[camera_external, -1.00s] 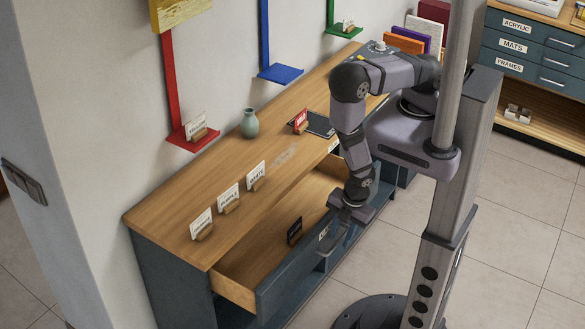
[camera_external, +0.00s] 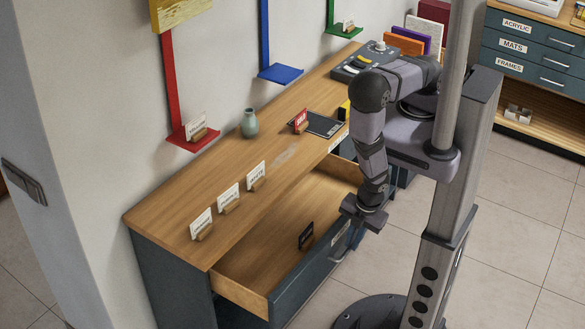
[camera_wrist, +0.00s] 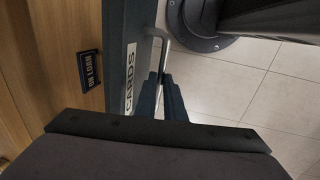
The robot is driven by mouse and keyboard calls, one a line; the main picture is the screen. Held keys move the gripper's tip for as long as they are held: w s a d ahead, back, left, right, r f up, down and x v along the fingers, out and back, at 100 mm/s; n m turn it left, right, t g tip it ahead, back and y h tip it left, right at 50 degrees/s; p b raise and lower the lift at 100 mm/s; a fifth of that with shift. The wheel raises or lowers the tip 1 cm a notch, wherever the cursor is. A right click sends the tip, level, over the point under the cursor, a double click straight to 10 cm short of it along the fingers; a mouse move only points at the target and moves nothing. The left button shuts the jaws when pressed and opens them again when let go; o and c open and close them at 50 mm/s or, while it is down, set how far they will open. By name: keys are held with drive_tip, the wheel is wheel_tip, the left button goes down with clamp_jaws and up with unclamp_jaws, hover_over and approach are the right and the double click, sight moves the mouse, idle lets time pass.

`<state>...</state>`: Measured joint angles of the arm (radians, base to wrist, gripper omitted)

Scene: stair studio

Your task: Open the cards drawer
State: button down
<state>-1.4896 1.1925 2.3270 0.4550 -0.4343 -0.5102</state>
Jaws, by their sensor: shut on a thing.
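The cards drawer (camera_external: 290,289) stands pulled well out of the wooden-topped counter, its inside showing. In the wrist view its dark front (camera_wrist: 118,28) carries a white label reading CARDS (camera_wrist: 131,76). A metal bar handle (camera_wrist: 163,42) stands out from the front. My gripper (camera_wrist: 164,82) is shut on the handle, with its dark fingers on either side of the bar. In the external view my gripper (camera_external: 357,232) is at the drawer's front edge, and its fingertips are hard to make out.
A dark ON LOAN sign (camera_external: 306,236) stands in the drawer. The counter top (camera_external: 180,213) holds several small card signs, a green vase (camera_external: 249,124), a dark tablet (camera_external: 321,124) and a grey device (camera_external: 362,62). A grey post on a round base (camera_external: 375,312) stands right of the drawer.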

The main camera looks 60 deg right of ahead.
drive_tip(key=c, duration=1.8)
unclamp_jaws()
drive_tip(key=shift+c, duration=0.2)
wheel_tip(320, 180, up, 7)
drive_tip(key=s+p, duration=0.1)
drive_tip(key=p, duration=0.5)
drive_tip(key=shift+s+r, duration=0.15)
